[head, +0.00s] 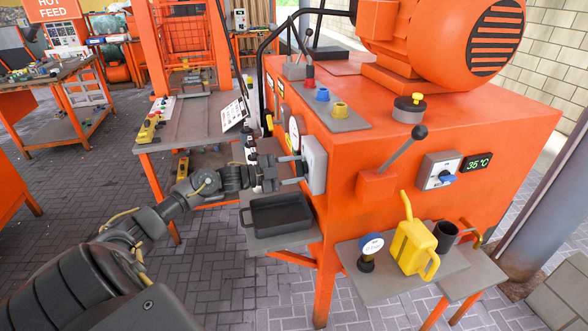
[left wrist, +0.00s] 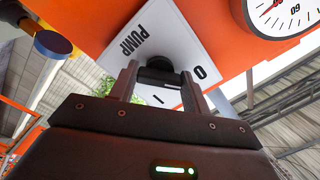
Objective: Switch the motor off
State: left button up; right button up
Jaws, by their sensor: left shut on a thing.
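The large orange motor (head: 440,40) sits on the orange machine (head: 400,120). My left gripper (head: 292,171) is at the pale switch box (head: 314,166) on the machine's left face. In the left wrist view this plate (left wrist: 150,38) reads "PUMP", with O and I marks. The gripper's fingers (left wrist: 160,88) are shut on its black knob (left wrist: 159,72). Which mark the knob points to is unclear. Another switch box (head: 439,170) with a blue knob (head: 447,177) is on the front face; its label is not legible. My right gripper is not in view.
A grey lever (head: 404,147) and a 35 °C display (head: 478,161) are on the front face. A black tray (head: 277,213) lies below my left gripper. A yellow can (head: 413,244) stands on the front shelf. A dial gauge (left wrist: 286,12) is beside the plate.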

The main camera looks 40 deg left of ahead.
pick_arm(q)
jog(key=o, duration=1)
jog(key=shift+c, duration=0.2)
jog(key=b+v, duration=0.2)
jog(key=v, duration=0.8)
jog(key=shift+s+a+b, duration=0.25)
jog(key=shift+s+b, duration=0.1)
